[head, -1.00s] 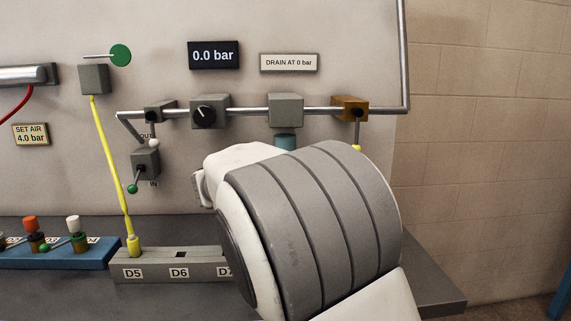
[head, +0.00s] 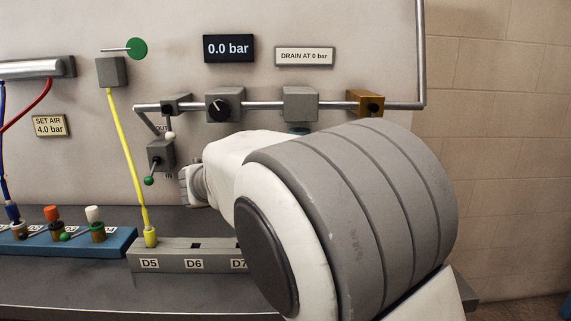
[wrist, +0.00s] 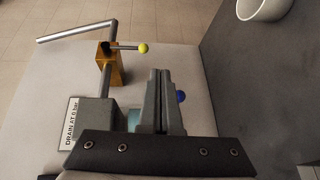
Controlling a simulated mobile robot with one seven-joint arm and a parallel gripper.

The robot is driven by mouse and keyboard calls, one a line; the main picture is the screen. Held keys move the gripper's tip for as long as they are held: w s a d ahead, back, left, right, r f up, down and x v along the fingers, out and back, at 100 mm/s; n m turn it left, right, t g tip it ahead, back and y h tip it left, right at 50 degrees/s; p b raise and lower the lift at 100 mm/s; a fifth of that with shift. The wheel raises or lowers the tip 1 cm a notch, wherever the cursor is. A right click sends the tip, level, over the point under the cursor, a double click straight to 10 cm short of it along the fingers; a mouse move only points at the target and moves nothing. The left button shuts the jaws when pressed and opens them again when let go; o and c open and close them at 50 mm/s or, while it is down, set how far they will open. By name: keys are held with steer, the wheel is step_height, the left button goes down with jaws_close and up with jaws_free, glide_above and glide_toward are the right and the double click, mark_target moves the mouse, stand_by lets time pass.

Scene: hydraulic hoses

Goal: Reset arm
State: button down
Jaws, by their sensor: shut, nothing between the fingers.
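My gripper (wrist: 160,85) shows in the wrist view, its two fingers closed together with nothing between them. In the head view my arm's large grey and white links hide it. In the wrist view a brass valve block (wrist: 108,70) with a yellow-knobbed lever (wrist: 128,47) stands to the left of the fingertips. A blue ball (wrist: 181,97) shows just right of the fingers. A grey block (wrist: 95,112) and part of a teal cylinder (wrist: 133,120) lie left of the fingers. I cannot tell whether the fingers touch anything.
In the head view the panel carries a 0.0 bar display (head: 229,48), a pipe (head: 270,106), a dial block (head: 223,106) and a green-knobbed valve (head: 160,156). A yellow hose (head: 126,160) stands in the D5 block (head: 165,257). A white bowl (wrist: 262,8) is upper right in the wrist view.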

steer(key=s+d+f+m+g+y, duration=0.3)
steer(key=s+d+f+g+y, duration=0.3)
steer(key=s+d, duration=0.65)
steer(key=s+a+f+m+t+y, duration=0.1)
steer(key=s+a+f+m+y, duration=0.2)
steer(key=s, duration=0.5)
steer(key=s+a+f+t+y, duration=0.15)
steer(key=s+f+y, duration=0.3)
steer(key=s, duration=0.45)
step_height(320, 180, up, 22)
steer(key=a+p, duration=0.1)
steer(key=p, duration=1.9)
steer(key=shift+w+a+f+y+p, duration=0.15)
steer(key=shift+a+f+y+p, duration=0.1)
steer(key=shift+y+p, duration=0.1)
